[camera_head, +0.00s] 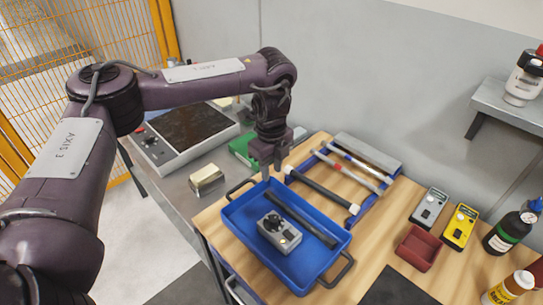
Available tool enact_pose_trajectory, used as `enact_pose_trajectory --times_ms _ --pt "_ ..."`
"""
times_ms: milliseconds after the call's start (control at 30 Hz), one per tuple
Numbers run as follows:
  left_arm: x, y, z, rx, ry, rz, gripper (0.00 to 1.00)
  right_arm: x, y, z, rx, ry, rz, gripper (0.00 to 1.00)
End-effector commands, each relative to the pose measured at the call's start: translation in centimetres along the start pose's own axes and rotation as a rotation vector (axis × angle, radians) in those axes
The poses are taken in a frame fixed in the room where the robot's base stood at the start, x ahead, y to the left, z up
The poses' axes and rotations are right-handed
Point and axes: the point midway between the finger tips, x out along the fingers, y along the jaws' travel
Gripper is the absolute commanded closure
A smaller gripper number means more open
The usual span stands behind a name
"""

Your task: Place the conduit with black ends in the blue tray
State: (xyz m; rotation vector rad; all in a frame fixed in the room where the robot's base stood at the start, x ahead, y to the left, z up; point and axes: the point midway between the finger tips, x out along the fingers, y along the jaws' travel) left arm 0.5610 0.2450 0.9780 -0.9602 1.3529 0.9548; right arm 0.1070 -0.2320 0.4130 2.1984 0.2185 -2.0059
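The blue tray (237,219) sits on the wooden table and holds a grey device with a black knob (279,232) and a dark rod (308,226). Right behind it, a conduit (320,189) with a dark middle and pale ends lies slanted. Beyond it, paler conduits (348,171) lie across a blue rack (362,206). I cannot clearly make out black ends on any of them. My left gripper (268,172) points down over the tray's back edge, left of the conduits. Nothing shows held in it, and its finger gap is unclear. My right gripper is out of view.
A yellow-and-white block (206,179) and a green box (241,150) stand left and behind. A red bin (418,247), grey and yellow meters (460,227) and bottles (509,233) stand at the right. A wall shelf (506,104) juts out at upper right.

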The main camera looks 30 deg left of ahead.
Motion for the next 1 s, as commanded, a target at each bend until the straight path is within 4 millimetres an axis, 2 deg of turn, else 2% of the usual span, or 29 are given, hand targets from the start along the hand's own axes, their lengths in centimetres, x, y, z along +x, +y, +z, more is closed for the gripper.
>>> enact_pose_trajectory --times_ms 33,100,233,767,867,1000 --pt "-1.2 -0.1 0.0 0.001 -0.002 -0.002 0.70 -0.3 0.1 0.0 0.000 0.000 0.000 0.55" --pt "-2.0 -0.1 0.0 0.002 -0.001 -0.002 0.70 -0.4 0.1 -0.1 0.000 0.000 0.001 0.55" --pt "-3.0 0.0 -0.1 0.002 0.000 0.000 0.70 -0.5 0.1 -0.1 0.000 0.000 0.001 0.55" --pt "-3.2 0.0 0.0 0.001 0.000 0.001 0.70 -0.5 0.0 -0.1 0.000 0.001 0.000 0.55" --pt "-4.0 0.0 0.0 0.001 0.000 0.000 0.70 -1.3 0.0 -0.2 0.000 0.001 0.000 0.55" --pt "-6.6 0.0 0.0 0.001 0.000 0.000 0.70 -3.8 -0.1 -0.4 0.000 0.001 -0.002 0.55"
